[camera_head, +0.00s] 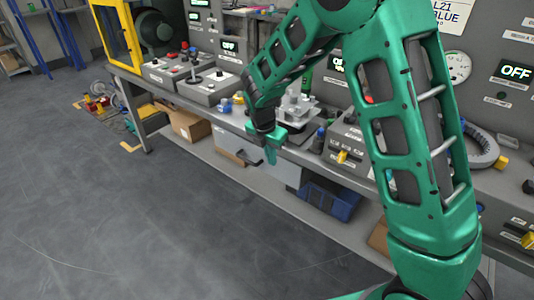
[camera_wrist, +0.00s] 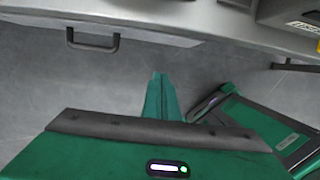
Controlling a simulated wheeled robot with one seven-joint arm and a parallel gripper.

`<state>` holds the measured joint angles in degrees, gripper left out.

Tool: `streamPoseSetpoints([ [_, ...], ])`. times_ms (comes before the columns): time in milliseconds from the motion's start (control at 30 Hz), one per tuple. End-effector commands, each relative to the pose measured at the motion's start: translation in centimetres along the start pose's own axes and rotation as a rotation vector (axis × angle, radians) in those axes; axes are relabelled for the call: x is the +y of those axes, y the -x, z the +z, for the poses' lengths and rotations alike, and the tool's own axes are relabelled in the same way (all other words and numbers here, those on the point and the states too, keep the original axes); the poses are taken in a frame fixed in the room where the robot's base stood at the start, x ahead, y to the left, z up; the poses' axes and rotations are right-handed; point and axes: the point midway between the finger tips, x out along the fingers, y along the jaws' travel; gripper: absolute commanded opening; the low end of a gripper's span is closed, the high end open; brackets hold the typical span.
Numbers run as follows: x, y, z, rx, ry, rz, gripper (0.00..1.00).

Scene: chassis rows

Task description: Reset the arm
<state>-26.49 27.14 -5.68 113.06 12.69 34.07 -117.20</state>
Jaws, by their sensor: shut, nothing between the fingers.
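My green arm reaches over from the right in the head view and bends down at the bench. My gripper (camera_head: 270,156) hangs at the front edge of the bench, above and in front of a grey drawer with a dark handle. In the wrist view my gripper (camera_wrist: 160,82) points down toward the grey floor, its two green fingers together with nothing between them. The drawer handle (camera_wrist: 92,42) shows ahead of the fingers in the wrist view, apart from them.
The grey workbench (camera_head: 222,118) carries control boxes (camera_head: 208,86), dials and panels reading OFF. A blue crate (camera_head: 330,198) and cardboard boxes (camera_head: 188,124) sit on the shelf below. A yellow-framed machine (camera_head: 118,35) stands at the left end. The floor (camera_head: 130,220) in front is clear.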

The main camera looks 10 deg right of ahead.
Motion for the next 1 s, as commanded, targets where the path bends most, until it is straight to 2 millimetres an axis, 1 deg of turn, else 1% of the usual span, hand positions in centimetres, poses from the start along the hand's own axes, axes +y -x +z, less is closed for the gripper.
streamPoseSetpoints([
  [167, -0.5, 0.5, 0.3, 0.001, -0.026, -0.002, 0.0],
  [267, -2.2, 1.5, 1.6, 0.005, -0.13, -0.008, 0.0],
  [333, -4.5, 2.8, 3.0, 0.01, -0.259, -0.017, 0.0],
  [467, -10.2, 5.5, 5.6, 0.023, -0.579, -0.042, 0.0],
  [500, -12.1, 6.3, 6.1, 0.027, -0.681, -0.052, 0.0],
  [567, -14.8, 7.5, 6.8, 0.032, -0.833, -0.064, 0.0],
  [600, -16.7, 8.2, 7.1, 0.035, -0.934, -0.075, 0.0],
  [633, -18.1, 8.7, 7.4, 0.037, -1.011, -0.081, 0.0],
  [700, -21.3, 9.9, 7.6, 0.042, -1.188, -0.099, 0.0],
  [767, -24.0, 10.8, 7.5, 0.046, -1.34, -0.115, 0.0],
  [800, -25.7, 11.4, 7.4, 0.049, -1.44, -0.126, 0.0],
  [867, -28.3, 12.2, 7.0, 0.052, -1.59, -0.143, 0.0],
  [900, -30.0, 12.7, 6.6, 0.055, -1.69, -0.156, 0.0],
  [967, -32.4, 13.4, 5.9, 0.058, -1.84, -0.175, 0.0],
  [1000, -34.0, 13.9, 5.4, 0.059, -1.939, -0.187, 0.0],
])
